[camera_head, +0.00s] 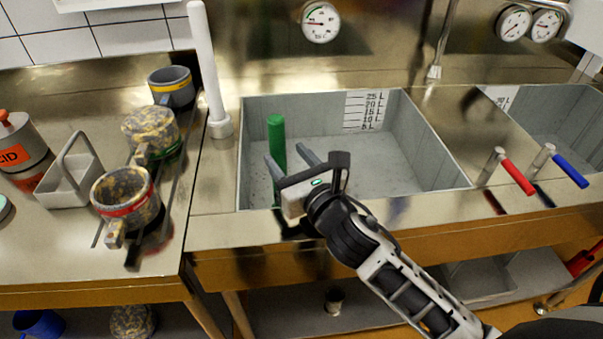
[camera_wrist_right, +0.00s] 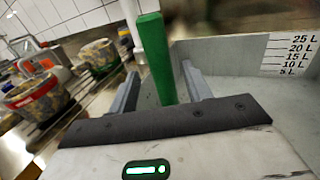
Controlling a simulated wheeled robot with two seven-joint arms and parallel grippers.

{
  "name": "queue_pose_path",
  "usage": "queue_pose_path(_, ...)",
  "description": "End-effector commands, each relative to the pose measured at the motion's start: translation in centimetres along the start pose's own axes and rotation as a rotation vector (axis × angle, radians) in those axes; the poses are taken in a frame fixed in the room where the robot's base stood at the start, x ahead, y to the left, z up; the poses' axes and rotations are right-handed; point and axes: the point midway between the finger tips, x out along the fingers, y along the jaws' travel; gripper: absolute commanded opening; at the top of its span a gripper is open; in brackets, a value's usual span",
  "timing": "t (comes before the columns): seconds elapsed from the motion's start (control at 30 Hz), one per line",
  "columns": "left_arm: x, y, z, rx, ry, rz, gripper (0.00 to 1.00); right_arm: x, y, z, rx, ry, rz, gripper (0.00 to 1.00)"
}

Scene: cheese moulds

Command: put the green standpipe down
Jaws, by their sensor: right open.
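The green standpipe (camera_head: 276,133) stands upright, or nearly so, at the left side of the left sink (camera_head: 400,165). My right gripper (camera_head: 288,157) reaches over the sink's front edge with its jaws open. In the right wrist view the green standpipe (camera_wrist_right: 155,50) rises between the two spread fingers (camera_wrist_right: 160,72), with a gap visible on the right side. Its lower end is hidden behind my gripper, so I cannot see what it rests on. My left gripper is not in view.
A white standpipe (camera_head: 207,75) stands left of the sink. Moulds with coloured bands (camera_head: 128,196) and a grey caddy (camera_head: 70,182) occupy the left counter. Red (camera_head: 518,177) and blue (camera_head: 570,170) handled valves sit right of the sink. The sink's right part is empty.

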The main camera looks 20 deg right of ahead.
Motion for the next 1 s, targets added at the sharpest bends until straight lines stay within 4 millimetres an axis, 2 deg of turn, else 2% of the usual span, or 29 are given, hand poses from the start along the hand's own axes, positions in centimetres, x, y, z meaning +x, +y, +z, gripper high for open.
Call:
queue_pose_path(0.1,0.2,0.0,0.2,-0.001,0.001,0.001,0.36,-2.5,0.0,-0.2,0.000,0.003,0.000,0.49)
queue_pose_path(0.3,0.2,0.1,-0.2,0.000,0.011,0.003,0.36,-4.7,-0.1,-0.1,-0.001,0.001,-0.001,0.49)
queue_pose_path(1.0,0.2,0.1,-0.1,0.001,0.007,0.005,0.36,-5.0,0.0,0.0,-0.001,0.000,-0.001,0.49)
